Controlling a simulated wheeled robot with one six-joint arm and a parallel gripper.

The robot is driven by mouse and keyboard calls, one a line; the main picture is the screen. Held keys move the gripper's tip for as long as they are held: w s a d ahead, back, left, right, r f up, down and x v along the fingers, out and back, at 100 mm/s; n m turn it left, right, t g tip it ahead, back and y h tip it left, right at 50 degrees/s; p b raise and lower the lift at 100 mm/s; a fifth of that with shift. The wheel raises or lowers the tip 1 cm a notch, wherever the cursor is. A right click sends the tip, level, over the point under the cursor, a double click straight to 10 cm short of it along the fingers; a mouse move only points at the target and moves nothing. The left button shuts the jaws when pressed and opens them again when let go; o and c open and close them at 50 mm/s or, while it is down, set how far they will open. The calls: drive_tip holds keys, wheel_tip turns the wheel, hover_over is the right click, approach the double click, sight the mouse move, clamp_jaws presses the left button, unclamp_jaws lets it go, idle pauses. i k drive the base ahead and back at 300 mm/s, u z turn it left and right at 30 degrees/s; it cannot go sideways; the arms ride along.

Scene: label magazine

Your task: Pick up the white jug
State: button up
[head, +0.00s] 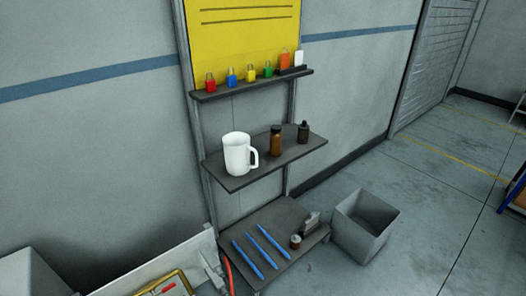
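The white jug (237,155) stands upright at the left end of the middle shelf (237,182) of a narrow wall rack. Its handle points to the right. Nothing covers it in the head view. My gripper is not in view.
A brown bottle (276,141) and a smaller dark bottle (303,132) stand right of the jug. Coloured padlocks (232,77) line the shelf above. Blue pens (254,254) lie on the bottom shelf. A grey open bin (363,228) stands on the floor at right, with clear floor beyond.

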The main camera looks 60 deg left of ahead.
sight(237, 147)
drive_tip(key=u, duration=0.3)
drive_tip(key=i, duration=0.75)
drive_tip(key=u, duration=1.2)
drive_tip(key=i, duration=0.6)
drive_tip(key=u, duration=0.65)
